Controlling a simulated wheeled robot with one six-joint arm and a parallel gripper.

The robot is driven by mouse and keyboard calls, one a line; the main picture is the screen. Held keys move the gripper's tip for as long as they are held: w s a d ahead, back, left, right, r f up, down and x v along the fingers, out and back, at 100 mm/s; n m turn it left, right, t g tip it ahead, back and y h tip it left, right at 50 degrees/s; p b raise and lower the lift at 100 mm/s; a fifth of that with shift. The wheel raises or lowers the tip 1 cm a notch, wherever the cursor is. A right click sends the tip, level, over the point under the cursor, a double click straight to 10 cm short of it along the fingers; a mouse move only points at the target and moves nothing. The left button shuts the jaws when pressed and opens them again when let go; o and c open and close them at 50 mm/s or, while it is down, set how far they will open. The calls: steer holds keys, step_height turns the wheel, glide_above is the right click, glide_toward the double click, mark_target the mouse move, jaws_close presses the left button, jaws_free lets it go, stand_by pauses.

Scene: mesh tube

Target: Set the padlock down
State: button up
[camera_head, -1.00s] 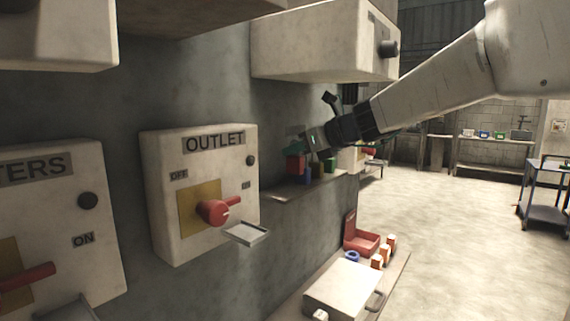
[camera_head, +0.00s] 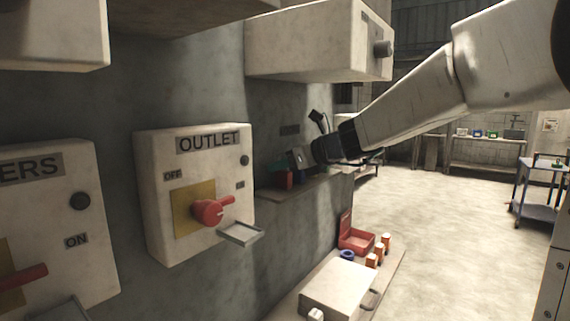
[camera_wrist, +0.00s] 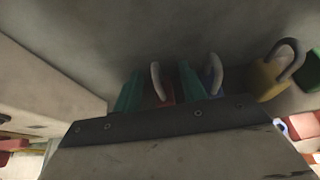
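A red padlock (camera_wrist: 167,92) with a grey shackle shows between the two teal fingers of my gripper (camera_wrist: 160,90) in the wrist view. My gripper appears shut on it, though its lower body is hidden behind the gripper's housing. In the head view the red padlock (camera_head: 285,179) is at the near end of a wall shelf (camera_head: 290,193), very low over it or touching it; I cannot tell which. My gripper (camera_head: 283,168) reaches it from the right, close to the wall.
A blue padlock (camera_wrist: 214,75) stands close beside my right finger. A yellow padlock (camera_wrist: 268,78) and a green padlock (camera_wrist: 312,68) are further right. The OUTLET switch box (camera_head: 200,190) is left of the shelf, and another box (camera_head: 315,45) hangs above.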

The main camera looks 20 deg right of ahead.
steer(key=shift+r, duration=0.1)
steer(key=shift+r, duration=0.2)
steer(key=v, duration=1.2)
steer(key=s+a+f+n+g+h, duration=0.1)
steer(key=s+a+f+n+g, duration=0.3)
steer(key=s+n, duration=0.3)
steer(key=s+a+f+n+g, duration=0.2)
steer(key=s+a+f+n, duration=0.2)
steer(key=s+f+n, duration=0.2)
steer(key=s+d+f+n+g+h, duration=0.2)
steer(key=s+f+n, duration=0.3)
steer(key=s+n, duration=0.3)
steer(key=s+d+f+n+g+h, duration=0.2)
steer(key=s+f+n+h, duration=0.2)
steer(key=s+f+n, duration=0.2)
steer(key=s+n, duration=0.2)
steer(key=shift+s+h, duration=0.25)
steer(key=shift+h, duration=0.05)
steer(key=shift+c, duration=0.5)
